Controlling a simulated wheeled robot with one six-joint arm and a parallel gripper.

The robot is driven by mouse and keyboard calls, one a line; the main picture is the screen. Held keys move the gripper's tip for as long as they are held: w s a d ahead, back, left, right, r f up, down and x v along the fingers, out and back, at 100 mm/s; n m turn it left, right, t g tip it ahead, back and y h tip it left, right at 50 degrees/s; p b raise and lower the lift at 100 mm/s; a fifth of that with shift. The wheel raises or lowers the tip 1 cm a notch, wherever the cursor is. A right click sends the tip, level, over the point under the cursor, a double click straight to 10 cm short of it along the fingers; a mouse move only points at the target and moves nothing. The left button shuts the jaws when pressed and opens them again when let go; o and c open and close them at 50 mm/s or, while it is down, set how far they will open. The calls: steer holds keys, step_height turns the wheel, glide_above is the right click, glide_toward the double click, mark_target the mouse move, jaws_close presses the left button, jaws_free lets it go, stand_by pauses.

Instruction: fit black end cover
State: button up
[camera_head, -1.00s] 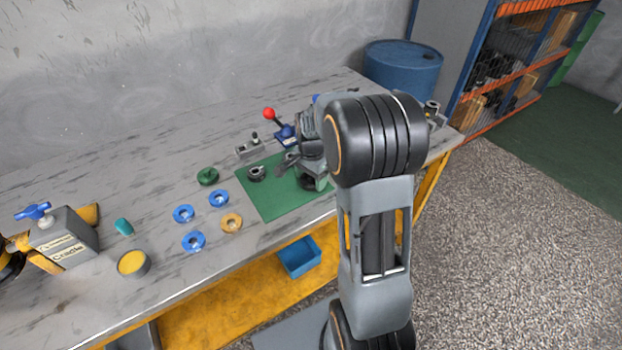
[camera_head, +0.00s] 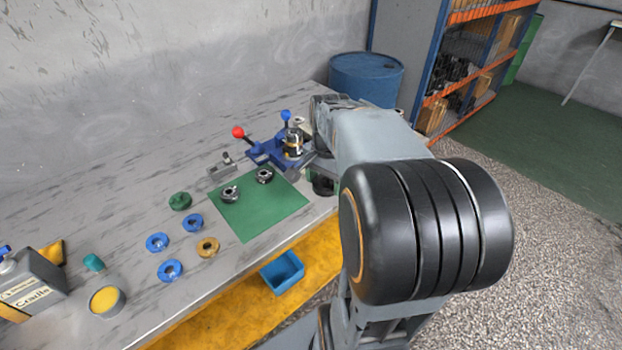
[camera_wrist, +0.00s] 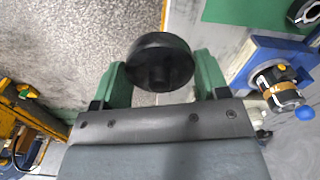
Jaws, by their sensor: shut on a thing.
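The black end cover (camera_wrist: 160,62) is a round black disc with a raised hub, in the wrist view. The green fingers of my gripper (camera_wrist: 161,64) are shut on it from both sides. In the head view my gripper and the dark cover (camera_head: 323,186) are low at the right end of the bench, partly behind my arm. The motor (camera_head: 293,143) stands upright in a blue fixture (camera_head: 262,152) with red-tipped and blue-tipped handles. The motor also shows at the right of the wrist view (camera_wrist: 278,88), apart from the cover.
A green mat (camera_head: 252,216) holds two metal parts (camera_head: 230,194). Blue rings (camera_head: 157,242), a gold ring (camera_head: 208,247) and a green ring (camera_head: 180,200) lie left of it. A grey block (camera_head: 222,169) stands behind the mat. An oil can (camera_head: 35,290) is at far left.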

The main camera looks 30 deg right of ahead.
steer(key=shift+s+d+r, duration=0.2)
steer(key=shift+s+r, duration=0.1)
steer(key=shift+s, duration=0.25)
steer(key=shift+r, duration=0.15)
steer(key=shift+r+p, duration=0.65)
steer(key=shift+p, duration=0.1)
steer(key=shift+w, duration=0.1)
